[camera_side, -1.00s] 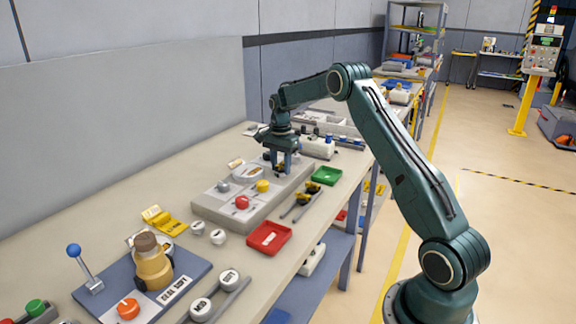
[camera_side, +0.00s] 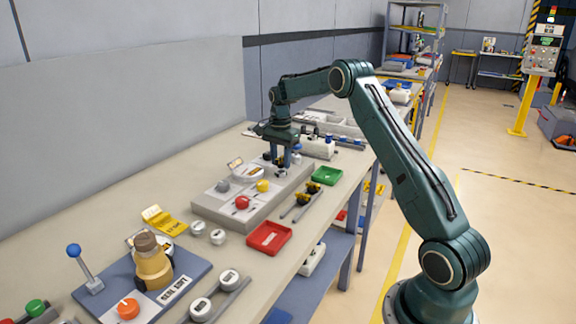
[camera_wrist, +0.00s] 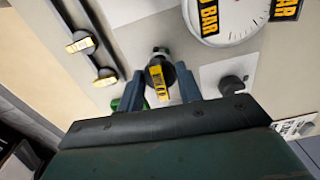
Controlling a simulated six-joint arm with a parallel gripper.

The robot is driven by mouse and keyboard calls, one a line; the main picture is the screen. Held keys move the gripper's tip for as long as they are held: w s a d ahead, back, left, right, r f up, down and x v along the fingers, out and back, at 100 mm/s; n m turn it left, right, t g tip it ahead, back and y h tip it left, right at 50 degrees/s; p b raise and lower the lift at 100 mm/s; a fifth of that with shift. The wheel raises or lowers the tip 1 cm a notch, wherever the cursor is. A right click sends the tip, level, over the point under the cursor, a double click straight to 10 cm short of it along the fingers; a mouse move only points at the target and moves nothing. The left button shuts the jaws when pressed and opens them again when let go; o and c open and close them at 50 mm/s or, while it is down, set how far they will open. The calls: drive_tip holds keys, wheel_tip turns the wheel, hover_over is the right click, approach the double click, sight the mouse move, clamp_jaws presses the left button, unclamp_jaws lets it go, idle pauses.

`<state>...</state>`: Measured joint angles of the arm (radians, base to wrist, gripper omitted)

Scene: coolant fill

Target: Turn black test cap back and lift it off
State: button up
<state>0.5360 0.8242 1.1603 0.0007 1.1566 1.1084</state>
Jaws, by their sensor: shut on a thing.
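My gripper (camera_side: 278,160) is above the far end of the grey fixture block (camera_side: 215,206) on the bench. In the wrist view, my gripper (camera_wrist: 159,92) has one finger on each side of the black test cap (camera_wrist: 158,64) and is shut on it. The cap carries a yellow tag with black lettering along its visible side. A small pale fitting (camera_side: 281,173) shows just below the fingers in the side view. I cannot tell whether the cap touches what lies under it.
A red knob (camera_side: 242,202) and a yellow knob (camera_side: 263,185) stand on the block. A green tray (camera_side: 327,175) and a red tray (camera_side: 268,237) lie on its right. A white gauge (camera_wrist: 228,18) is close to the cap.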

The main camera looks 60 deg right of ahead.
drive_tip(key=shift+r, duration=1.1)
drive_tip(key=shift+a+r, duration=0.1)
